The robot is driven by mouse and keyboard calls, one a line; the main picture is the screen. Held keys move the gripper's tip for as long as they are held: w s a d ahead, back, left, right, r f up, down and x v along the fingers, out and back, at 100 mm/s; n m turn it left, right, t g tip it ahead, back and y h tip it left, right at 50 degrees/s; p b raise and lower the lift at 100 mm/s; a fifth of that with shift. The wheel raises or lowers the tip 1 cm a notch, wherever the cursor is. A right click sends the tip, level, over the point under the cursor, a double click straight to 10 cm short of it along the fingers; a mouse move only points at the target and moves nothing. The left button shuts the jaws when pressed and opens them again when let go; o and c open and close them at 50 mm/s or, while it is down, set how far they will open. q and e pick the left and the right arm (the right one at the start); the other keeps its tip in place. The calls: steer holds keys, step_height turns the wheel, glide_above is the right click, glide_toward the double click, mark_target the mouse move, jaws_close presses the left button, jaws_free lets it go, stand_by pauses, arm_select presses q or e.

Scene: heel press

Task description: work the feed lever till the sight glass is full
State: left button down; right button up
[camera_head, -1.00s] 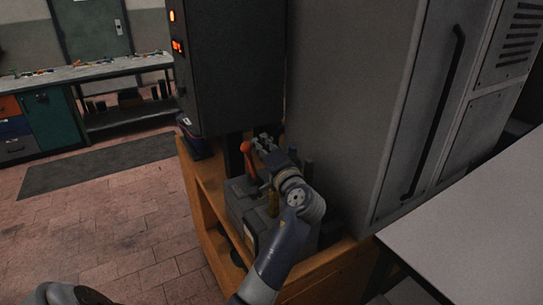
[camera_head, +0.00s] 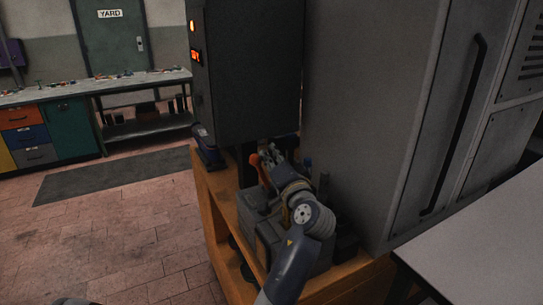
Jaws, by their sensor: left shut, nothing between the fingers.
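The feed lever (camera_head: 257,162), with an orange end, stands on a grey machine block (camera_head: 253,218) on the wooden bench. My left gripper (camera_head: 268,155) is shut and empty, right beside the lever's upper end. I cannot tell whether it touches the lever. My left wrist and forearm cover the right part of the block. A narrow yellowish upright part (camera_head: 285,217) shows beside my wrist; I cannot tell whether it is the sight glass, and no fill level is readable. My right gripper is not in view.
A dark cabinet (camera_head: 245,75) with lit orange indicators hangs over the block. A tall grey cabinet (camera_head: 365,110) stands close on the right. A pale table (camera_head: 480,235) is at lower right. Open floor (camera_head: 110,240) lies to the left.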

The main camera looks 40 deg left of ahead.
arm_select(q)
steer(key=v, duration=0.7)
steer(key=shift+d, duration=0.2)
steer(key=shift+s+f, duration=0.1)
stand_by(1.2)
